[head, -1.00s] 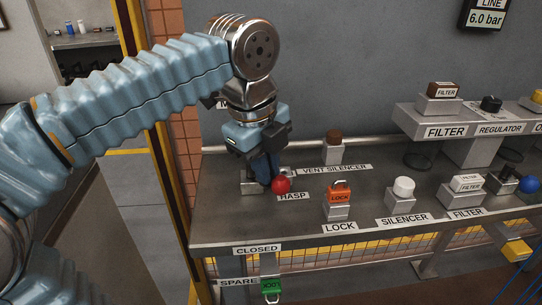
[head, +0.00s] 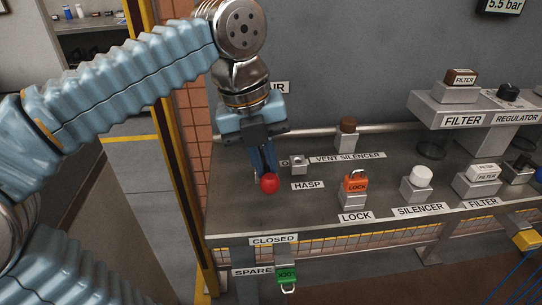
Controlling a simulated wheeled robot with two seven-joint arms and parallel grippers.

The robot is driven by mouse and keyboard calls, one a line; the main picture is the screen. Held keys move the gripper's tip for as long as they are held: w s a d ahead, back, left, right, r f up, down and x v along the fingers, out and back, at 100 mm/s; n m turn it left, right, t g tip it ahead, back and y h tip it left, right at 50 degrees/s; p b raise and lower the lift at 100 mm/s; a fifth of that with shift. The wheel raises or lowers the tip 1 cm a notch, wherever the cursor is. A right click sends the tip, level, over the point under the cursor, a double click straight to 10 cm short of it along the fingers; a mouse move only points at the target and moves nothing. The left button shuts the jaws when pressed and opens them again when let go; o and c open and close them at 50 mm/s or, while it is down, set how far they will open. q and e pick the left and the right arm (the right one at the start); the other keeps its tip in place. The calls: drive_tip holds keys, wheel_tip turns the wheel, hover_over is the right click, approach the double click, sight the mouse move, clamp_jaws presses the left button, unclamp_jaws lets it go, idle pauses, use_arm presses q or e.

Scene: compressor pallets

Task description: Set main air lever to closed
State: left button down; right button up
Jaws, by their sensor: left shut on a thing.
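The main air lever shows as a red ball knob (head: 269,184) on the left part of the grey bench, left of the HASP label. My left gripper (head: 263,168) points down from above, with its blue fingers shut on the lever just behind the knob. The fingers hide most of the lever's arm. A CLOSED label (head: 273,239) is on the bench's front edge, nearer than the knob. My right gripper is out of view.
An orange lock (head: 355,182), a white silencer (head: 421,176) and filter blocks (head: 484,172) stand to the right on the bench (head: 330,210). A small metal hasp block (head: 299,164) is close beside the gripper. A green lock (head: 287,279) hangs below the front edge. The wall display (head: 503,6) reads 5.5 bar.

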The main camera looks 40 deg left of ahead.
use_arm(q)
drive_tip(key=shift+s+d+f, duration=0.1)
drive_tip(key=shift+s+f, duration=0.05)
idle(0.3)
drive_tip(key=c, duration=1.4)
unclamp_jaws()
drive_tip(key=shift+c, duration=0.2)
drive_tip(key=shift+o, duration=1.3)
drive_tip(key=shift+r, duration=0.3)
wheel_tip(320, 180, up, 13)
drive_tip(key=s+a+p, duration=0.1)
drive_tip(key=a+p, duration=0.1)
drive_tip(key=shift+s, duration=0.4)
